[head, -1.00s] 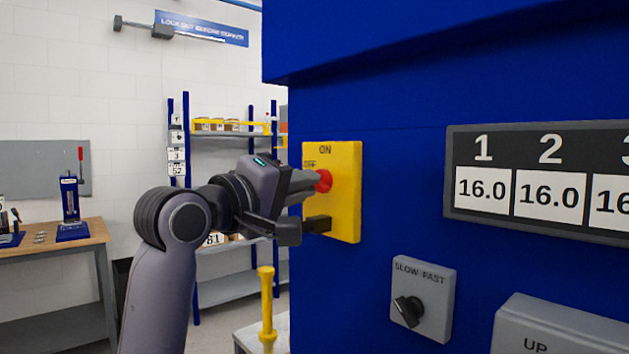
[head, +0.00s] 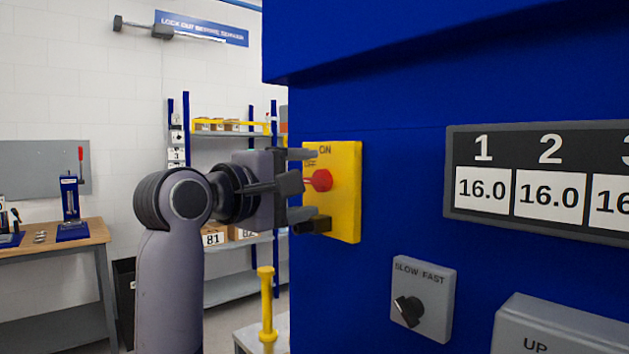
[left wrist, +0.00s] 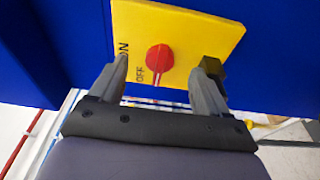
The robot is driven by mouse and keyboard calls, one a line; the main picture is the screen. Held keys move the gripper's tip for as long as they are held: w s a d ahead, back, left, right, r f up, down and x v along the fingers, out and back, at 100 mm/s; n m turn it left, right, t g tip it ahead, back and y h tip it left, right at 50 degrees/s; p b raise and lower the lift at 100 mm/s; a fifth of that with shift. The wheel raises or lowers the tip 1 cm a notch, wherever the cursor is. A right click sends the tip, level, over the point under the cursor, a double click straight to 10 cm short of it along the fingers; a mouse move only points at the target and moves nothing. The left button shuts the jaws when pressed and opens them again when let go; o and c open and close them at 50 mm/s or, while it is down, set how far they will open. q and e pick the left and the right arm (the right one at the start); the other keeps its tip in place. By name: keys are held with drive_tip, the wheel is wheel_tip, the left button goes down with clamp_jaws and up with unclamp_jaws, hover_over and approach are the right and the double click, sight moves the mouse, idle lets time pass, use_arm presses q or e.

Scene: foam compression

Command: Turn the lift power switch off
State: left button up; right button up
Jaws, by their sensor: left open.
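The lift power switch is a red knob (head: 321,180) on a yellow plate (head: 346,205) fixed to the blue machine. The plate is marked ON at the top, with OFF lettering beside the knob. My left gripper (head: 303,183) is open in front of the plate, its fingers apart around the level of the knob. In the left wrist view the red knob (left wrist: 160,58) shows between and beyond the two fingertips (left wrist: 163,80). I see no finger clearly touching it. A black block (left wrist: 211,70) on the plate is close behind one finger. My right gripper is not in view.
A grey SLOW FAST selector (head: 422,300), a grey UP box (head: 560,330) and a display (head: 540,180) reading 16.0 are on the blue machine (head: 400,90). A yellow post (head: 266,305) stands below my gripper. Shelves (head: 228,138) and a workbench (head: 50,245) are farther back.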

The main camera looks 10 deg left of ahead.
use_arm(q)
drive_tip(key=shift+s+a, duration=0.1)
idle(0.3)
drive_tip(key=a+v, duration=0.1)
drive_tip(key=v, duration=0.5)
drive_tip(key=shift+a, duration=0.3)
idle(0.4)
